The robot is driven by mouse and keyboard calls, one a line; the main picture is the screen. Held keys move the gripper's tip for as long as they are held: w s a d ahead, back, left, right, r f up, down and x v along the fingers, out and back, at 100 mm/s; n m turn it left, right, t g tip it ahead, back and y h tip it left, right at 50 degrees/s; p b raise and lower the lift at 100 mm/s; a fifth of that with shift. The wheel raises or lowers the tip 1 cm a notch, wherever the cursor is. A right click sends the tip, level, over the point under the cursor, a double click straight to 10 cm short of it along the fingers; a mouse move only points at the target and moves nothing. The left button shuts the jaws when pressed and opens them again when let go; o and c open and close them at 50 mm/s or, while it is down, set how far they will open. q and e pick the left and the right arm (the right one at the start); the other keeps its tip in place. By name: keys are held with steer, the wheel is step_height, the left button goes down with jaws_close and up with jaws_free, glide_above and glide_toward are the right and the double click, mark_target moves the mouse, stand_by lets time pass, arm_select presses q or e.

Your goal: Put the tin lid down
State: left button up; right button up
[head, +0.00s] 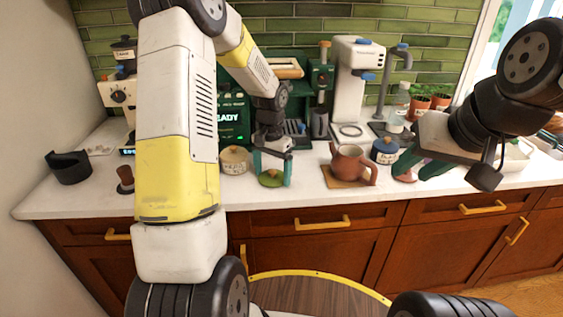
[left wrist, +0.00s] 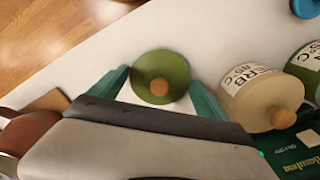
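A green round lid (head: 271,179) with a wooden knob lies flat on the white counter, as far as I can tell. In the left wrist view, the lid (left wrist: 174,67) shows whole between my two teal fingertips. My left gripper (head: 272,172) is open, with one finger on each side of the lid; small gaps seem to show, but contact is hard to judge. My right gripper (head: 421,167) is open and empty over the counter at the right.
A brown teapot (head: 350,163) on a wooden mat (head: 334,179) stands right of the lid. A blue-lidded jar (head: 384,152) is beyond it. A green machine (head: 232,115) and a white coffee maker (head: 356,75) stand behind. The counter's front edge is close to the lid.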

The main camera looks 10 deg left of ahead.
mark_target(272, 171)
arm_select(q)
steer(key=shift+o, duration=0.8)
steer(key=s+r+t, duration=0.1)
steer(key=s+r, duration=0.1)
steer(key=r, duration=0.7)
steer(key=s+r, duration=0.3)
steer(key=r, duration=0.6)
steer(key=s+d+r+n+t+h, duration=0.1)
steer(key=s+r+n+t, duration=0.1)
steer(key=s, duration=0.7)
steer(key=s+d+r+n+t+h, duration=0.1)
steer(key=s+r+t, duration=0.1)
steer(key=s, duration=0.8)
steer(key=shift+d+r+n+t, duration=0.15)
steer(key=shift+r+n+t, duration=0.25)
steer(key=shift+t, duration=0.2)
steer(key=shift+s, duration=0.1)
